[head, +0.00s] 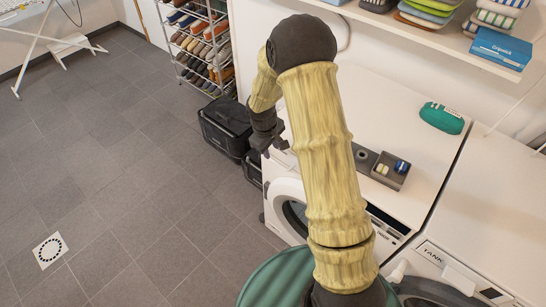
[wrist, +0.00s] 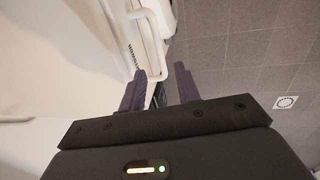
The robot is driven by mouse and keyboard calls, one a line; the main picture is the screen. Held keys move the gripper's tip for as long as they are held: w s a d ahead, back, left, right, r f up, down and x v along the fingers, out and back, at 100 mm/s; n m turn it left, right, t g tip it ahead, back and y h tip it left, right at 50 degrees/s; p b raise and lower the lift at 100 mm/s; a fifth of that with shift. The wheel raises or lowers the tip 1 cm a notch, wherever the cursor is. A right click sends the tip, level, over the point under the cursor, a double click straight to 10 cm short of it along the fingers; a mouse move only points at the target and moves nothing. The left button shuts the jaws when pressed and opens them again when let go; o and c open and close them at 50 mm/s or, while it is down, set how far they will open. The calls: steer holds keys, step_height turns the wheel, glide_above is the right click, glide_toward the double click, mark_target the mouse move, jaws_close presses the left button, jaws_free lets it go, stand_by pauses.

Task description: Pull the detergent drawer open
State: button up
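The white washing machine (head: 385,108) stands right of centre in the head view, partly hidden behind my arm. In the wrist view its white front and top fill the left side, with dark lettering on it. A white looped handle (wrist: 158,40), which looks like the detergent drawer's, shows at top centre. My gripper (wrist: 161,72) is open, with its two dark fingers apart. The handle's lower end lies at or just beyond the fingertips; I cannot tell whether they touch it. In the head view my gripper (head: 277,148) hangs at the machine's upper left front edge, and the drawer is mostly hidden.
A second machine (head: 485,235) stands at the right. On the first machine lie a grey tray (head: 390,178) and a green package (head: 441,118). Black bins (head: 226,127) and a shoe rack (head: 205,45) stand beyond my gripper.

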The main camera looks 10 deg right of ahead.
mark_target(274, 161)
steer(key=f, duration=0.4)
steer(key=d+f, duration=0.1)
steer(key=f, duration=0.1)
steer(key=shift+w, duration=0.35)
jaws_close()
